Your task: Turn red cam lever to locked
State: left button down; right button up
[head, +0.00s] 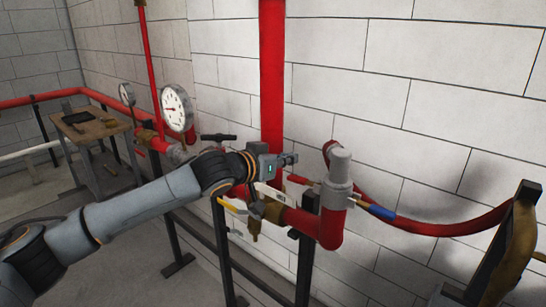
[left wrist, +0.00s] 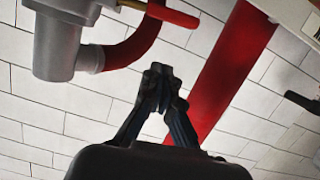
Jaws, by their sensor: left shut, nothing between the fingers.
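The red cam lever (head: 299,180) juts out to the left from the grey coupling (head: 338,178) on top of the red pipe elbow. In the left wrist view the lever (left wrist: 172,14) shows at the top, sticking out to the right of the grey coupling (left wrist: 62,45). My left gripper (head: 292,159) is shut and empty, its tips pointing right, near the lever and left of the coupling. In the left wrist view the shut fingertips (left wrist: 161,72) are apart from the lever in the picture. My right gripper is in neither view.
A red vertical pipe (head: 271,70) runs up the white block wall behind my gripper. A yellow handle (head: 232,206) is below my wrist. Gauges (head: 177,108) and a wooden table (head: 92,125) stand left.

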aim_at(302, 181)
pick_arm(q)
notch_tip(302, 181, down, 4)
jog(key=shift+d+f, duration=0.1)
jog(key=shift+d, duration=0.05)
dwell(0.3)
jog(key=shift+d, duration=0.1)
